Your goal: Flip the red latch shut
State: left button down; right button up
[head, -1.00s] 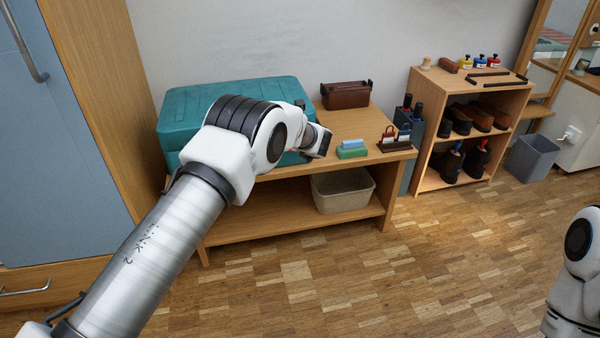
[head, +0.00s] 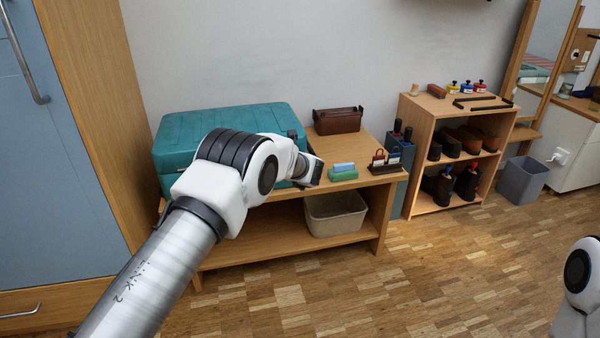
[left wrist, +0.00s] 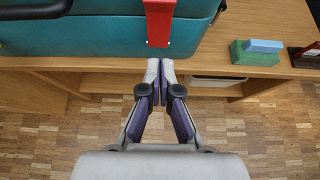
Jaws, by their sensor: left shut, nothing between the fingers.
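The teal case (head: 218,122) sits on the wooden bench at the left, largely behind my left arm in the head view. Its front also shows in the left wrist view (left wrist: 105,35). The red latch (left wrist: 158,22) hangs down over the case front at the top of the left wrist view; my arm hides it in the head view. My left gripper (left wrist: 160,62) is shut and empty, its fingertips pointing at the bench's front edge just below the latch's lower end. Whether they touch the latch I cannot tell. My right gripper is out of view.
A green and blue block stack (head: 343,171) lies on the bench (head: 368,145) right of the case. Behind it is a brown box (head: 338,120). A beige bin (head: 335,213) stands on the lower shelf. A shoe rack (head: 412,125) stands farther right. The floor in front is clear.

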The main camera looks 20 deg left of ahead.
pick_arm(q)
jog(key=w+r+p+v, duration=0.1)
jog(key=p+v, duration=0.1)
jog(key=v, duration=0.8)
jog(key=shift+a+r, duration=0.25)
jog(key=shift+r, duration=0.15)
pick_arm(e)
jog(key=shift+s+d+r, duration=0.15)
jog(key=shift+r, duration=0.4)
pick_arm(q)
jog(key=shift+s, duration=0.1)
